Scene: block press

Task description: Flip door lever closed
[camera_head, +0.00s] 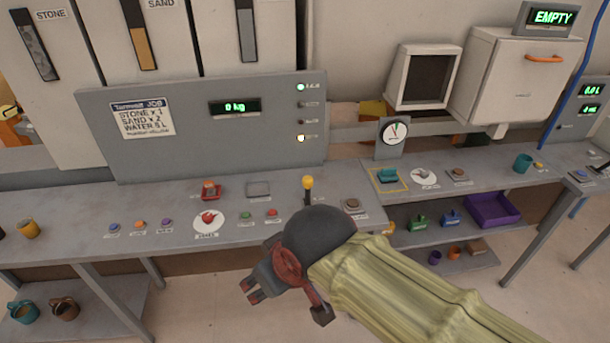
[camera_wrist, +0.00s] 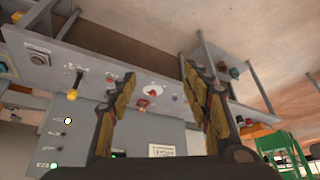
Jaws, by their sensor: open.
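A lever with a yellow knob (camera_head: 308,183) stands up from the grey console, left of the gauge. It also shows in the wrist view (camera_wrist: 72,94), to the left of my fingers. I cannot read its label. A white box at the back right has a closed front door (camera_head: 510,85) with an orange handle (camera_head: 544,58). My gripper (camera_head: 285,302) hangs in front of the console, below and left of the yellow-knobbed lever, apart from it. In the wrist view its two fingers (camera_wrist: 158,72) are spread with nothing between them.
Buttons and a red knob (camera_head: 208,218) sit on the console (camera_head: 70,235) near the lever. A gauge (camera_head: 394,132) stands right of it. Mugs (camera_head: 65,308) stand at lower left. The floor in front is clear.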

